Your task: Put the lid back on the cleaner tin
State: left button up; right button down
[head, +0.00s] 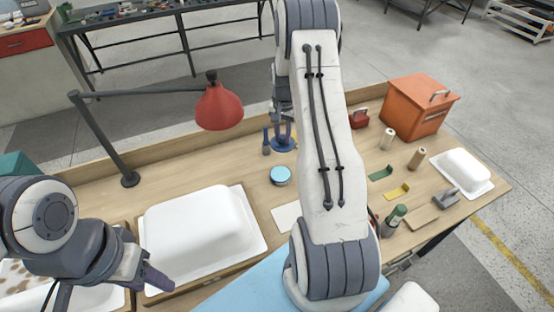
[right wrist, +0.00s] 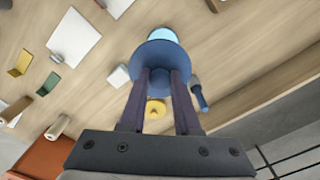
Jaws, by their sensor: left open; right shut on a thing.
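The cleaner tin (head: 280,176) stands on the workbench, a short round tin with light blue showing at its top. In the right wrist view its light blue top (right wrist: 162,34) shows just beyond the lid. The lid is a dark blue disc (right wrist: 160,55). My right gripper (right wrist: 162,74) is shut on it, on the side facing the wrist. In the head view the lid (head: 284,144) is behind the tin, partly hidden by my right arm; its height above the bench is hard to tell. My left gripper (head: 112,287) is open and empty at the lower left.
A white tub shell (head: 205,228) lies left of the tin, with a red lamp (head: 218,107) behind it. A blue-handled tool (right wrist: 200,95) and a yellow ring (right wrist: 156,108) are close to my right gripper. An orange toolbox (head: 415,105) stands at the right.

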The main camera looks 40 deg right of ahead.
jog(key=shift+w+f+b, duration=0.15)
jog(key=shift+f+b, duration=1.9)
jog(key=shift+f, duration=0.4)
jog(key=shift+w+f+b, duration=0.2)
jog(key=shift+f+b, duration=1.8)
jog(key=shift+f, duration=0.5)
jog(key=shift+w+f+b, duration=0.15)
jog(key=shift+f+b, duration=1.9)
jog(key=shift+f, duration=0.4)
jog(key=shift+f+b, duration=0.45)
jog(key=shift+f, duration=0.5)
jog(key=shift+f, duration=0.1)
jog(key=shift+c, duration=0.3)
grip_release()
